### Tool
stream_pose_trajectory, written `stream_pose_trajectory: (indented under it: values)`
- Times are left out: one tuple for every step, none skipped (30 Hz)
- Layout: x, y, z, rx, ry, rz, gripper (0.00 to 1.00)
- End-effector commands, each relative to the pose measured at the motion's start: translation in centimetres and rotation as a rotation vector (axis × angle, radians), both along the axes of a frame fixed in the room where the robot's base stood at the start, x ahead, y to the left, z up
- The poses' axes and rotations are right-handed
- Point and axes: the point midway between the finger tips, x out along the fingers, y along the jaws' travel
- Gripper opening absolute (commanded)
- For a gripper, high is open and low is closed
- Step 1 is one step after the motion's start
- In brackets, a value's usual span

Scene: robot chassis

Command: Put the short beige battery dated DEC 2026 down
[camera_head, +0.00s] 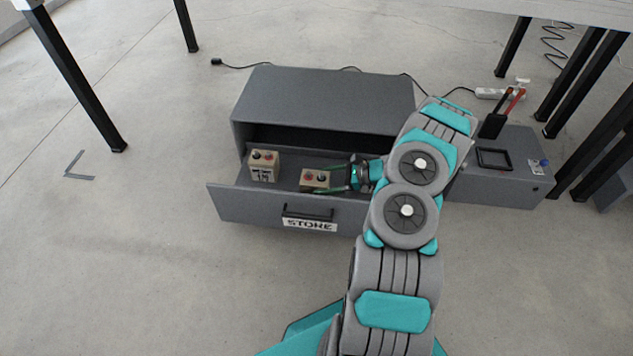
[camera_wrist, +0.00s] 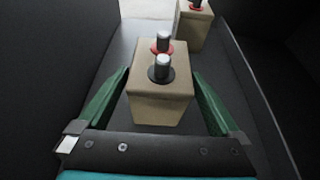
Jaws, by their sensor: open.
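A short beige battery (camera_head: 314,180) with a red and a black terminal sits in the open grey drawer (camera_head: 262,205). It also shows in the wrist view (camera_wrist: 160,100); no date can be read on it. My gripper (camera_head: 333,180) reaches in from the right, its green fingers on either side of this battery. In the wrist view the fingers (camera_wrist: 164,100) stand spread, with a small gap along the battery's sides. A second beige battery (camera_head: 264,166) with a dark marked label stands at the left of the drawer; part of it shows at the top of the wrist view (camera_wrist: 194,28).
The drawer's front carries a handle and a STORE label (camera_head: 310,224). The grey cabinet top (camera_head: 325,95) overhangs the drawer's back. Black table legs (camera_head: 80,85) stand around; the front floor is clear.

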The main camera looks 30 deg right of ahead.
Motion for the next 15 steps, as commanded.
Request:
stream_pose_trajectory:
  values:
    - [-0.5, -1.0, 0.5, -0.002, -0.002, -0.004, 1.00]
    - [-0.8, -1.5, 0.8, -0.002, -0.002, -0.004, 1.00]
    - [-1.3, -2.2, 1.1, -0.003, -0.002, -0.005, 1.00]
    - [-1.6, -2.7, 1.4, -0.005, -0.001, -0.004, 1.00]
    - [-1.9, -3.2, 1.6, -0.005, -0.003, -0.004, 1.00]
    - [-2.3, -3.8, 1.9, -0.006, -0.002, -0.003, 1.00]
    - [-2.6, -4.2, 2.1, -0.006, -0.002, -0.004, 1.00]
    - [-2.9, -4.7, 2.3, -0.007, -0.003, -0.004, 1.00]
    - [-3.2, -5.2, 2.6, -0.006, -0.003, -0.004, 1.00]
    - [-3.5, -5.6, 2.8, -0.006, -0.003, -0.004, 1.00]
    - [-3.7, -5.8, 2.9, -0.005, -0.002, -0.003, 1.00]
    - [-4.0, -6.2, 3.1, -0.004, -0.002, -0.002, 1.00]
    - [-4.1, -6.4, 3.2, -0.003, -0.001, -0.002, 1.00]
    - [-4.3, -6.6, 3.3, -0.003, -0.001, -0.002, 1.00]
    - [-4.5, -6.8, 3.4, -0.003, -0.001, 0.000, 1.00]
